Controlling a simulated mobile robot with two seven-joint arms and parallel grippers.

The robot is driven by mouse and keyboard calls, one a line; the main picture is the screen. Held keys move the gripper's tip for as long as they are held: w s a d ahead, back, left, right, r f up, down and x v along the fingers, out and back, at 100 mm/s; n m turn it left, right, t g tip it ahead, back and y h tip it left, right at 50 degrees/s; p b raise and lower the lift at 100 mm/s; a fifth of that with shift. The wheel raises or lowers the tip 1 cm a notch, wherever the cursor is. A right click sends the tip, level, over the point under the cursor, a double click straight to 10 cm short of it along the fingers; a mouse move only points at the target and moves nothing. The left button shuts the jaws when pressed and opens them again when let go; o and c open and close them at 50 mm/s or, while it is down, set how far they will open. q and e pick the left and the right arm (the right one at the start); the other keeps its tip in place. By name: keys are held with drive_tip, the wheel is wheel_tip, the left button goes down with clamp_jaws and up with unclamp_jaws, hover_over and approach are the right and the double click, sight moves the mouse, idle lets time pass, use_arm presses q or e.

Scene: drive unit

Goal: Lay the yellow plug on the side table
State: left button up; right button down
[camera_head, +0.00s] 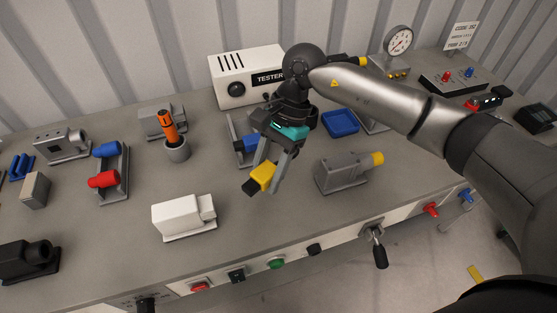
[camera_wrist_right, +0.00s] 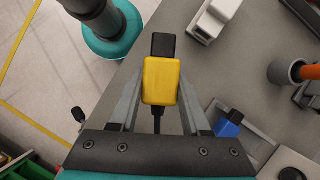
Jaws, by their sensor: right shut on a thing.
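The yellow plug (camera_head: 262,177) has a black end and is held between the fingers of my right gripper (camera_head: 268,178), above the grey bench. In the right wrist view the yellow plug (camera_wrist_right: 161,82) sits between both fingers, with its black end pointing away and a short dark stub toward the palm. My right gripper (camera_wrist_right: 160,90) is shut on it. I cannot make out a side table in either view. My left gripper is not in view.
On the bench (camera_head: 115,235) a white block (camera_head: 183,216) stands left of the plug and a grey unit with a yellow end (camera_head: 340,174) right of it. A tester box (camera_head: 245,76), an orange-handled tool in a cup (camera_head: 168,128) and a blue tray (camera_head: 340,122) stand behind.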

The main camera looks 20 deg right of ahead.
sight(264, 204)
drive_tip(key=f+m, duration=0.1)
drive_tip(key=m, duration=0.1)
drive_tip(key=w+f+m+t+b, duration=0.1)
drive_tip(key=f+m, duration=0.1)
drive_tip(key=w+f+m+t, duration=0.1)
drive_tip(key=f, duration=0.1)
drive_tip(key=shift+w+d+m+y, duration=0.1)
drive_tip(key=shift+d+m+y, duration=0.2)
drive_tip(key=shift+m+y, duration=0.1)
drive_tip(key=shift+f+b, duration=2.25)
drive_tip(key=shift+f, duration=1)
drive_tip(key=shift+f+b, duration=0.35)
drive_tip(key=shift+f, duration=0.1)
